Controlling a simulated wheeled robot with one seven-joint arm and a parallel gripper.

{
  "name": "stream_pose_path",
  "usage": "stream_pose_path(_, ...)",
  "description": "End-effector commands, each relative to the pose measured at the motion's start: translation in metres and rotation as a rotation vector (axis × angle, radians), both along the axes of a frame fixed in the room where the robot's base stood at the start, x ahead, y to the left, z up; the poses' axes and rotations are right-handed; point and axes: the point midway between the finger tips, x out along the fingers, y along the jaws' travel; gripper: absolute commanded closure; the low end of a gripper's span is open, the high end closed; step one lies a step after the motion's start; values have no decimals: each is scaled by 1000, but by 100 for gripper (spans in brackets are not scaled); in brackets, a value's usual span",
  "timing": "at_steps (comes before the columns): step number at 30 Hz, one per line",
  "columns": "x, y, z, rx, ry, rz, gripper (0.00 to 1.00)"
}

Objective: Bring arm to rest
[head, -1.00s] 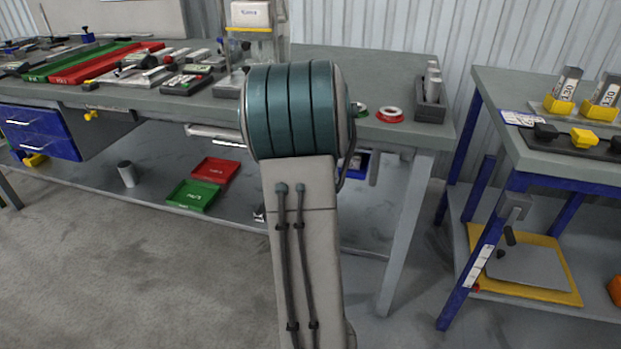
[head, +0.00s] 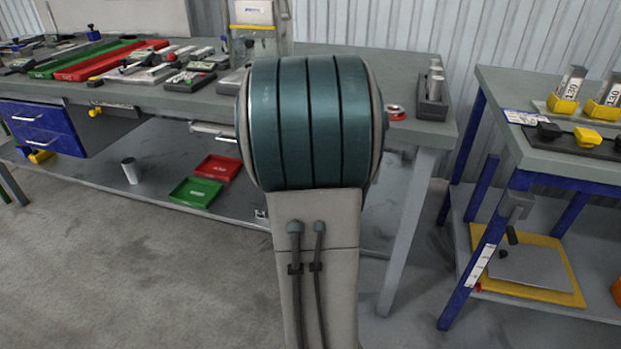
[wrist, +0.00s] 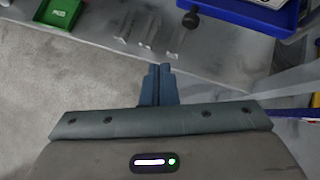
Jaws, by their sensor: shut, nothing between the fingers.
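My arm stands upright in the middle of the head view, with its teal-banded joint in front of the workbench (head: 420,142). The arm hides part of the bench top and the shelf below. My gripper is hidden behind the arm in the head view. In the wrist view my gripper (wrist: 159,70) is shut and empty, its two blue fingers together. It points towards the bench's lower shelf (wrist: 205,68) and the floor (wrist: 60,90), touching nothing that I can see.
A green tray (head: 196,192) and a red tray (head: 218,168) lie on the lower shelf beside a grey cup (head: 130,171). Blue drawers (head: 40,130) hang at the left. A second blue-legged table (head: 560,165) stands at the right. Open floor (head: 130,270) lies in front.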

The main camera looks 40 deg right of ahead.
Motion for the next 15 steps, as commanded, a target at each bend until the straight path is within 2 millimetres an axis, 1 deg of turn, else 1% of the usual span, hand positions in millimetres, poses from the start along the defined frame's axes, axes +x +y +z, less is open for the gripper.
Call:
stream_pose_path(1, -5, 7, 15, 0, -2, 0, 100)
stream_pose_path(3, -11, 14, 25, 0, -2, -4, 100)
stream_pose_path(6, -17, 24, 36, 0, -1, -4, 100)
stream_pose_path(9, -21, 31, 42, 1, 0, -5, 100)
stream_pose_path(15, -24, 37, 46, 1, 0, -4, 100)
